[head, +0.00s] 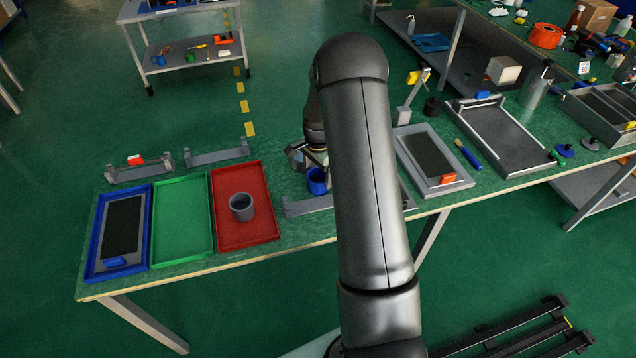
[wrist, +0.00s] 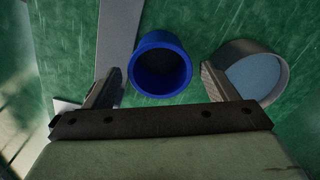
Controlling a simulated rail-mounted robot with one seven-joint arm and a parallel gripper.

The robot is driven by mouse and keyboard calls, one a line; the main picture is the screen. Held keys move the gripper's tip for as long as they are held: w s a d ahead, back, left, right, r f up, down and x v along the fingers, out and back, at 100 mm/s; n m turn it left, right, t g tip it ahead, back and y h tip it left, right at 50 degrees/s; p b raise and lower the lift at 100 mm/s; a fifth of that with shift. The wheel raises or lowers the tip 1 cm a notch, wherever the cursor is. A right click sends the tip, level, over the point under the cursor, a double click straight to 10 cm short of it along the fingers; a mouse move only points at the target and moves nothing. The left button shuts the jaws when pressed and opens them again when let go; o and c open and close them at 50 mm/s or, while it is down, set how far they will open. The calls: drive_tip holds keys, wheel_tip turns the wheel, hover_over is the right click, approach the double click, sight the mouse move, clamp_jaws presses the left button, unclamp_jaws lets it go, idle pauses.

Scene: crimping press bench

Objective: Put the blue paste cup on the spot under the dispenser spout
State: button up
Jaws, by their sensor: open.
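The blue paste cup (head: 318,182) stands on the green bench just left of my arm. In the wrist view the cup (wrist: 160,68) is upright and seen from above, its inside dark. My gripper (wrist: 160,72) is open, with one finger on each side of the cup and a gap on both sides. The right finger overlaps the rim of a grey cup with a pale blue inside (wrist: 256,76). Whether it touches that rim I cannot tell. In the head view my arm hides much of the bench behind it. I cannot make out the dispenser spout or the spot under it.
A blue tray (head: 92,250), a green tray (head: 182,218) and a red tray (head: 262,232) holding another grey cup (head: 241,207) lie at the left. A grey rail (head: 303,206) lies close to the blue cup. Right of my arm are a framed panel (head: 404,160) and a metal frame (head: 530,160).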

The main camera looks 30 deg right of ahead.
drive_tip(key=shift+r, duration=0.1)
drive_tip(key=c, duration=1.5)
